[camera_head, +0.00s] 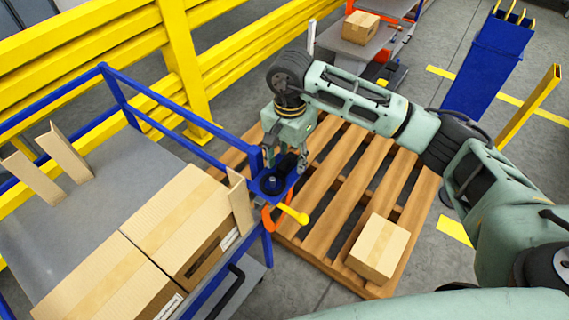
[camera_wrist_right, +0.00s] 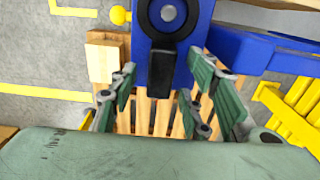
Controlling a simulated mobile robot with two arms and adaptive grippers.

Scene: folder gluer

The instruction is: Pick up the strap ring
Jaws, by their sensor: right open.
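The strap ring looks to be the black ring (camera_head: 271,184) with a flat black tab, on a small blue plate (camera_head: 284,187) at the corner of the blue-railed cart. In the right wrist view the ring (camera_wrist_right: 168,14) is at the top middle, and its tab points down between the fingers. My right gripper (camera_head: 286,158) is open just above the plate, with its fingers on either side of the tab. I cannot tell whether they touch it. In the head view the gripper partly hides the ring and tab. My left gripper is not in view.
An orange curved part (camera_head: 267,218) and a yellow knob (camera_head: 298,215) sit beside the plate. Cardboard boxes (camera_head: 175,215) stand on the cart close to its left. A wooden pallet (camera_head: 325,195) with one box (camera_head: 379,248) lies on the floor to the right.

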